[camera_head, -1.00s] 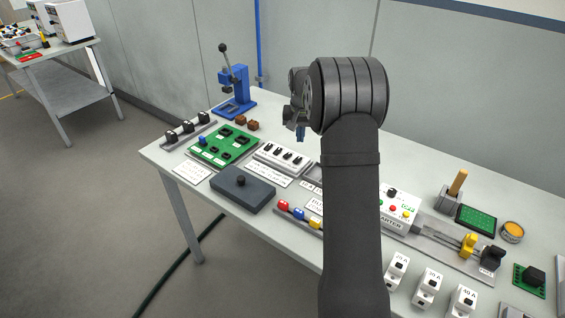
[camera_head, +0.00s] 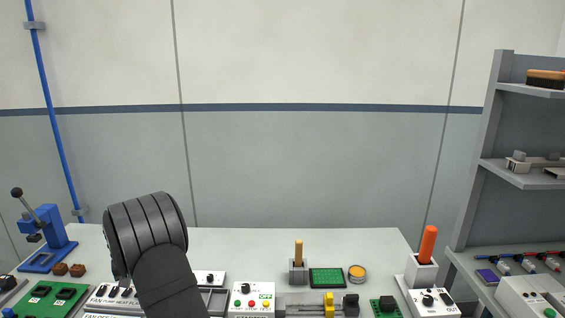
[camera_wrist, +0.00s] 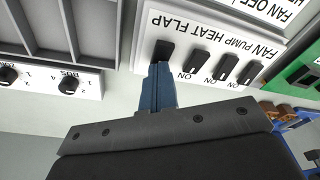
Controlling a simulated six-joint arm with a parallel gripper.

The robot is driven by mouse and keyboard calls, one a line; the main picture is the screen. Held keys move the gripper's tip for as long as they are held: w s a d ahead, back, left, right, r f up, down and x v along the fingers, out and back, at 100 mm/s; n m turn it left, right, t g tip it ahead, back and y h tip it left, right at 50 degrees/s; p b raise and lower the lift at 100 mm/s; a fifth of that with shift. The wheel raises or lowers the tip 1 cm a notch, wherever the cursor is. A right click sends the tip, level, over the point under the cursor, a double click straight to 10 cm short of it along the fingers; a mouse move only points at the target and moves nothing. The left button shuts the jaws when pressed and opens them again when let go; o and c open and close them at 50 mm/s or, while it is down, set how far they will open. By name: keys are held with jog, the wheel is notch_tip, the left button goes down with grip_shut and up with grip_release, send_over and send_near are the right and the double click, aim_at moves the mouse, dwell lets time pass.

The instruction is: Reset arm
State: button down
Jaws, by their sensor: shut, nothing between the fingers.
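In the wrist view, my gripper (camera_wrist: 157,85) has its blue fingers shut together with nothing between them. Three more black rocker switches stand in that row, marked ON. In the head view, the dark wrist and forearm stand over the left part of the table (camera_head: 350,240) and hide the fingers. Part of the switch panel (camera_head: 108,300) shows below the wrist.
A grey divided tray (camera_wrist: 75,25) and a knob panel (camera_wrist: 62,82) lie beside the switch panel. A blue press (camera_head: 45,240) stands at the left. A starter box (camera_head: 251,300), a green board (camera_head: 327,278) and an orange-handled tool (camera_head: 428,245) are to the right.

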jog(key=shift+f, duration=0.1)
notch_tip(320, 180, up, 6)
jog(key=shift+r, duration=0.1)
notch_tip(320, 180, down, 6)
jog(key=shift+f, duration=0.1)
notch_tip(320, 180, up, 9)
jog(key=m, duration=0.7)
send_over(122, 291)
jog(key=shift+s+d+r+g, duration=0.1)
jog(key=shift+r+g, duration=0.2)
jog(key=shift+r, duration=0.05)
